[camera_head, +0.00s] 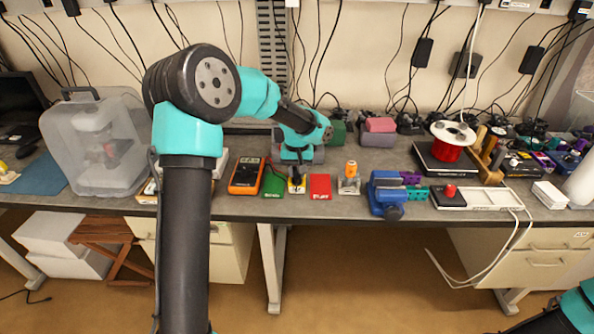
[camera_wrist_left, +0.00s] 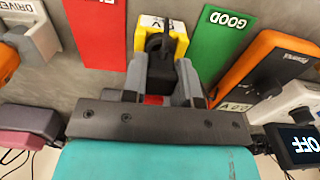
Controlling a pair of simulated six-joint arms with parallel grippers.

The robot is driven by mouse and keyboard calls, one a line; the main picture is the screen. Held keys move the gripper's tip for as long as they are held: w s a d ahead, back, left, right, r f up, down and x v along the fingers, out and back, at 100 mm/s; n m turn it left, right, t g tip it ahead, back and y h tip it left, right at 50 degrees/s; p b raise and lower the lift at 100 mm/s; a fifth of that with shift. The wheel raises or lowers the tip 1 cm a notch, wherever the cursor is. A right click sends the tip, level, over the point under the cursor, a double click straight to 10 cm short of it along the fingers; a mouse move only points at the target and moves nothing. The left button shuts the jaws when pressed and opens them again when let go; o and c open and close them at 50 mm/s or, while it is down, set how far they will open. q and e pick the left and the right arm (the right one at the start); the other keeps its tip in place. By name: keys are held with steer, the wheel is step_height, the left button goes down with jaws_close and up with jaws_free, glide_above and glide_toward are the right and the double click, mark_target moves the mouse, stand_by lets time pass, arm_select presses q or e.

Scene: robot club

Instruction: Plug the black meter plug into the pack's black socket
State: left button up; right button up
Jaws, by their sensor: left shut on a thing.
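The pack (camera_wrist_left: 184,68) is a small yellow block with a white label. It stands between a red card and a green card, and in the head view (camera_head: 297,187) my gripper partly covers it. My left gripper (camera_wrist_left: 160,88) is over the pack, its grey fingers shut on the black meter plug (camera_wrist_left: 160,62). A black lead loops up from the plug. I cannot tell whether the plug is seated in the black socket, which is hidden. A small red part (camera_wrist_left: 153,99) shows between the fingers. The orange meter (camera_head: 246,174) stands left of the pack in the head view. My right gripper is out of view.
The green card (camera_head: 274,186) and red card (camera_head: 320,187) flank the pack. An orange-topped driver in a stand (camera_head: 349,180) and a blue vise (camera_head: 386,193) are to the right.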

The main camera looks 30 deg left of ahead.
arm_select(q)
steer(key=shift+f, duration=0.75)
stand_by(1.7)
steer(key=o, duration=0.9)
steer(key=shift+o, duration=0.2)
step_height(320, 180, up, 18)
steer(key=shift+f, duration=0.25)
steer(key=shift+f, duration=0.1)
